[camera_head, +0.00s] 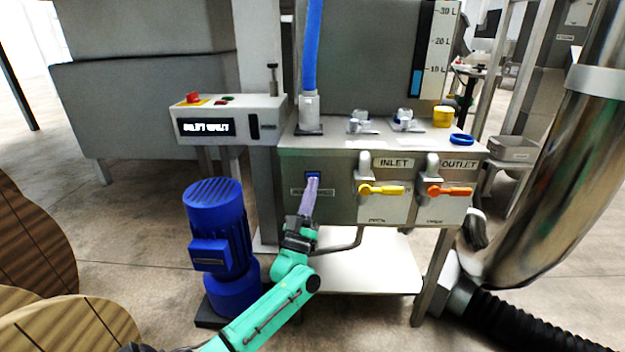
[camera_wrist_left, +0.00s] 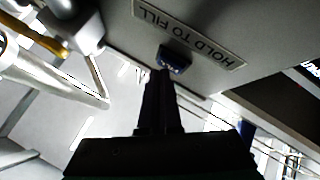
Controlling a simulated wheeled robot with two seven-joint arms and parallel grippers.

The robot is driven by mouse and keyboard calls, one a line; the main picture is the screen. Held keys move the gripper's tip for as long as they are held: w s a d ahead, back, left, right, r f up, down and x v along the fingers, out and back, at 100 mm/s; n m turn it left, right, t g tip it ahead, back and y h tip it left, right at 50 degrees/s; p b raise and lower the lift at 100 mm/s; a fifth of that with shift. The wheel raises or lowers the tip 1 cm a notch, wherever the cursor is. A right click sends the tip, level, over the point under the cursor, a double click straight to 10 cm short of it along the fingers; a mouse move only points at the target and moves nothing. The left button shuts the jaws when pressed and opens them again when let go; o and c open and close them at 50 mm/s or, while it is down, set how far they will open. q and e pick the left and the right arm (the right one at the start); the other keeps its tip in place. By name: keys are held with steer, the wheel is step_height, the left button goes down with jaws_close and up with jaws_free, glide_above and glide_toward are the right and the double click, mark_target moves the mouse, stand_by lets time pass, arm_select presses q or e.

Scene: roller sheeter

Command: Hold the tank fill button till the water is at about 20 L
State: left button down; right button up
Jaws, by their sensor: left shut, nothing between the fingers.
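The blue tank fill button (camera_head: 313,175) is on the front of the grey machine panel. In the left wrist view the button (camera_wrist_left: 175,58) sits beside an upside-down label reading HOLD TO FILL (camera_wrist_left: 187,32). My left gripper (camera_head: 312,183) is shut and empty, with its tips at the button's lower edge; the wrist view shows the fingertips (camera_wrist_left: 163,74) right by it. I cannot tell whether they press it. The level gauge (camera_head: 440,45) is marked 10, 20 and 30 L; its blue water column (camera_head: 416,82) tops out near the 10 L mark. My right gripper is out of view.
The yellow inlet lever (camera_head: 382,190) and orange outlet lever (camera_head: 450,191) are right of the button. A blue motor (camera_head: 215,225) stands left of my left arm. A control box with a red knob (camera_head: 193,97) is at upper left.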

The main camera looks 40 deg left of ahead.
arm_select(q)
steer(key=shift+w+a, duration=0.2)
steer(key=shift+w, duration=0.05)
stand_by(0.3)
stand_by(6.0)
steer(key=shift+s+d+p, duration=0.5)
steer(key=shift+s+p, duration=0.05)
steer(key=shift+s, duration=0.15)
steer(key=s+d+p, duration=0.1)
steer(key=s, duration=0.1)
steer(key=s+d+p, duration=0.2)
steer(key=shift+p, duration=0.3)
